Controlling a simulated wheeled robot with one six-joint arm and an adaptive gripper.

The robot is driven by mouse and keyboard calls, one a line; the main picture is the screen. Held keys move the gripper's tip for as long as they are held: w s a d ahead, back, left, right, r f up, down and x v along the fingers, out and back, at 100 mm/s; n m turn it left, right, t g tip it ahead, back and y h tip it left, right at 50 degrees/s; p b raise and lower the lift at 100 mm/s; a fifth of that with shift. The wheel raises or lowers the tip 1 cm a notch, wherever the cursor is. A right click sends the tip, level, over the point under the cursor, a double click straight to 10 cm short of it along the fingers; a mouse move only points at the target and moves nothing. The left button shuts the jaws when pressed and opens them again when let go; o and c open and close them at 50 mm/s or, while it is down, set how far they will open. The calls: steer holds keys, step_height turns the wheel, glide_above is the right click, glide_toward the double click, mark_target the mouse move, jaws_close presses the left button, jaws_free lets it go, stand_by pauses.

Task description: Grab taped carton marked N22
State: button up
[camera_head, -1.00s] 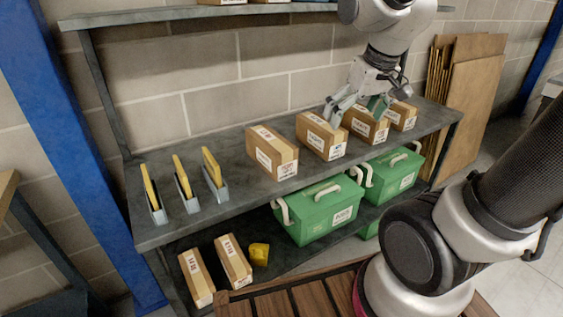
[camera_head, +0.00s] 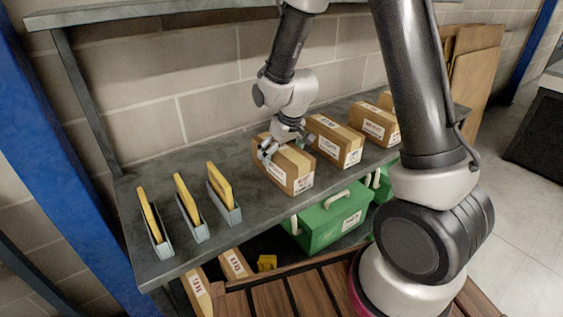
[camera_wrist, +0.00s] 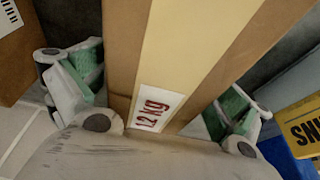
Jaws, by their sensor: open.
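A taped brown carton (camera_head: 297,176) sits on the grey shelf, leftmost in the row of cartons. Its label is too small to read in the head view, so I cannot tell whether it is N22. My gripper (camera_head: 280,150) is over its left end. In the wrist view the carton (camera_wrist: 165,50) lies between the open fingers of my gripper (camera_wrist: 160,95), with pale tape along its top and a label reading 12 kg. The fingers stand at either side of it; whether they touch it is not clear. More taped cartons (camera_head: 335,143) (camera_head: 374,122) stand to the right.
Several grey holders with yellow items (camera_head: 222,192) stand left of the carton on the shelf (camera_head: 150,270). A green lidded box (camera_head: 330,222) and two cartons (camera_head: 235,263) are on the level below. A blue post (camera_head: 75,170) rises at the left.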

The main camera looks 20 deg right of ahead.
steer(key=shift+x, duration=0.95)
steer(key=c, duration=1.9)
steer(key=shift+r, duration=0.1)
